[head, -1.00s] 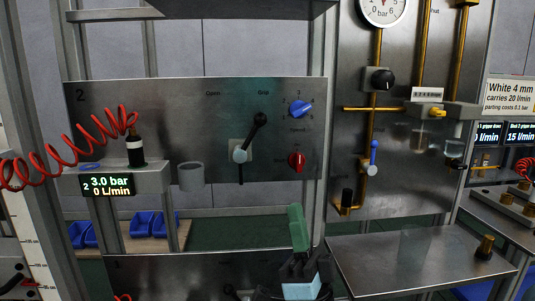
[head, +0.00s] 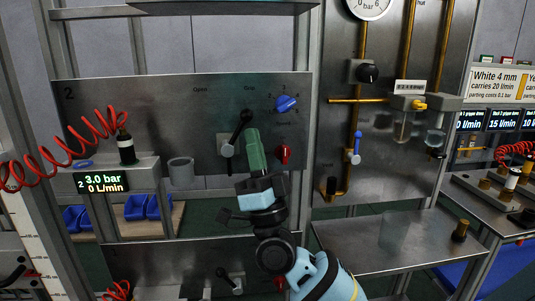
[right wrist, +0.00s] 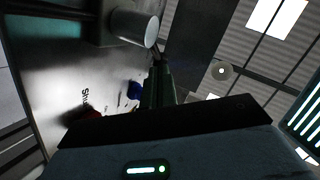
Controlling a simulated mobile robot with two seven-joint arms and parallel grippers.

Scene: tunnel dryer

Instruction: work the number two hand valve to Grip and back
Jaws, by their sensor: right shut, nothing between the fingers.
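The number two panel (head: 100,125) carries the hand valve, a black lever with a round knob (head: 245,116) on a pale hub (head: 227,150). The lever leans up and to the right, toward the Grip label (head: 249,87) and away from the Open label (head: 200,89). My right gripper (head: 253,134) is shut and empty, its green fingers pointing up just right of and below the knob. I cannot tell whether they touch the lever. In the right wrist view the fingers (right wrist: 158,85) point toward the panel. My left gripper is not in view.
A blue knob (head: 286,103) and a red knob (head: 283,154) sit right of the lever. A grey cup (head: 181,172) and a display (head: 101,182) reading 3.0 bar and 0 L/min are at left. A steel table (head: 390,245) stands at right.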

